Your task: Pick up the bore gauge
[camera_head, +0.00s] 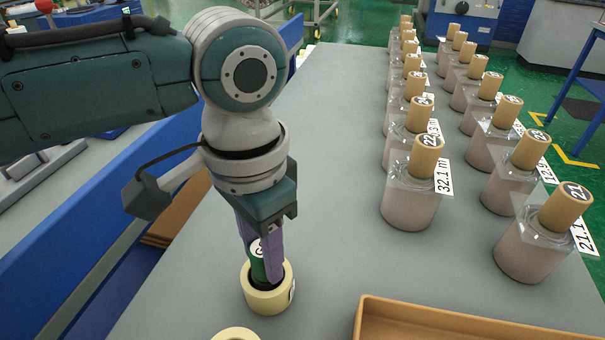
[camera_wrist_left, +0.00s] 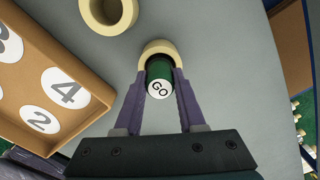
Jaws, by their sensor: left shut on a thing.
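The bore gauge (camera_head: 257,271) is a green cylinder with a white round label on its end. In the left wrist view the label on the gauge (camera_wrist_left: 159,72) reads GO. My left gripper (camera_head: 260,262) has purple fingers and points down, shut on the gauge from both sides. The gauge's lower end is hidden inside a cream ring (camera_head: 266,301) standing on the grey table. The ring also shows in the left wrist view (camera_wrist_left: 157,46), just beyond the fingertips (camera_wrist_left: 160,80). I cannot tell how deep the gauge sits. My right gripper is out of view.
A second cream ring (camera_head: 236,334) stands at the bottom edge. A tan tray (camera_head: 450,320) is at the lower right; the wrist view shows numbered discs in it. Rows of wrapped rolls (camera_head: 410,206) with wooden plugs fill the right side. The table (camera_head: 330,130) behind the gripper is clear.

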